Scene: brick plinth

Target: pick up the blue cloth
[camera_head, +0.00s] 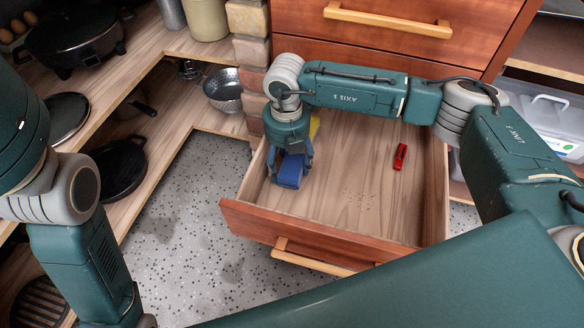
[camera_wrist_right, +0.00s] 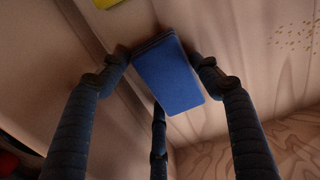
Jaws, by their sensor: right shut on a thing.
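The blue cloth (camera_head: 288,173) is a folded blue block at the left side of the open drawer. In the right wrist view the cloth (camera_wrist_right: 170,75) sits between the dark fingers of my right gripper (camera_wrist_right: 163,72). My right gripper (camera_head: 290,160) reaches down into the drawer from above and is shut on the cloth. I cannot tell whether the cloth still touches the drawer floor. My left arm shows at the left edge of the head view, but its gripper is out of view.
The open wooden drawer (camera_head: 335,208) also holds a red object (camera_head: 400,156), small crumbs (camera_head: 360,197) and a yellow thing (camera_head: 314,127) partly hidden behind my right gripper. Its walls stand close around my right gripper. Shelves with pans (camera_head: 119,168) and a metal colander (camera_head: 223,90) are at left.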

